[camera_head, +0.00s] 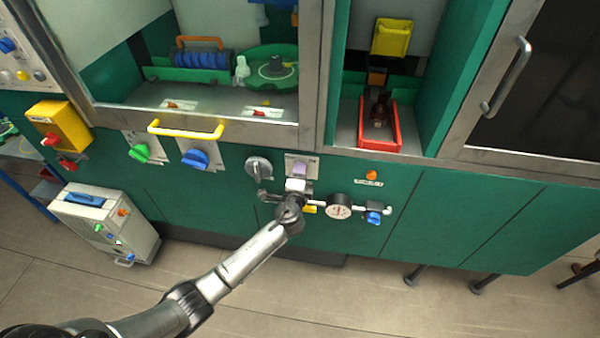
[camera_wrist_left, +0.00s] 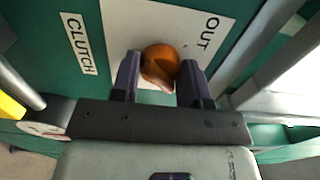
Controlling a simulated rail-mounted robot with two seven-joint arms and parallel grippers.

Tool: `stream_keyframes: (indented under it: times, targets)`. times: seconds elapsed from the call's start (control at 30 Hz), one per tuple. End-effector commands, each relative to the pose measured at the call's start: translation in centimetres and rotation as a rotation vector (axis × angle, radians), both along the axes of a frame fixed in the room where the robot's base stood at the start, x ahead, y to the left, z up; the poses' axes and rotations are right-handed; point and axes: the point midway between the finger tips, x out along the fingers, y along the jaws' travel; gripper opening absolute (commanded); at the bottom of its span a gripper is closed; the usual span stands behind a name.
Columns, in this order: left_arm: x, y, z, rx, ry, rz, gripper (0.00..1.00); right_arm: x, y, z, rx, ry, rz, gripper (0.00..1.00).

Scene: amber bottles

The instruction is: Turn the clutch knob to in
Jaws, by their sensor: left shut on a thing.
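The clutch knob (camera_wrist_left: 160,62) is orange and rounded. In the left wrist view it sits on a pale plate (camera_wrist_left: 118,22) marked OUT, beside a CLUTCH label (camera_wrist_left: 79,44). My left gripper (camera_wrist_left: 159,78) is shut on the knob, with one dark finger on each side of it. In the head view my left gripper (camera_head: 299,172) is at the small pale plate on the green front panel, and it hides the knob. Which way the knob points cannot be told. My right gripper is in neither view.
A grey dial (camera_head: 259,169) is left of my gripper. A round gauge (camera_head: 339,207) and a blue valve handle (camera_head: 375,217) are at its right. A yellow bar handle (camera_head: 186,131) sticks out at upper left. The floor in front holds a white box (camera_head: 107,222) at left.

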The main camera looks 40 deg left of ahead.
Motion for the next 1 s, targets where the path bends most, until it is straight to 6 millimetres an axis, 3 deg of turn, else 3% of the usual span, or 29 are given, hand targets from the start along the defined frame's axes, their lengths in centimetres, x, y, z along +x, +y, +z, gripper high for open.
stream_keyframes:
  times: [0.4, 0.43, 0.67, 1.0]
  targets:
    - [0.01, -0.02, 0.01, 0.008, 0.004, 0.000, 0.18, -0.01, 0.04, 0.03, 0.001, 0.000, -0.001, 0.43]
    - [0.01, -0.02, 0.01, 0.008, 0.004, 0.000, 0.43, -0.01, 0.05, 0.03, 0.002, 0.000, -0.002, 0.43]
    - [0.00, -0.01, 0.00, 0.007, 0.003, 0.000, 0.65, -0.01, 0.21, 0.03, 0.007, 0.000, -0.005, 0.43]
    - [-0.43, -0.26, -0.01, 0.006, 0.003, 0.000, 0.66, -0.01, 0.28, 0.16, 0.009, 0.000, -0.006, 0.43]
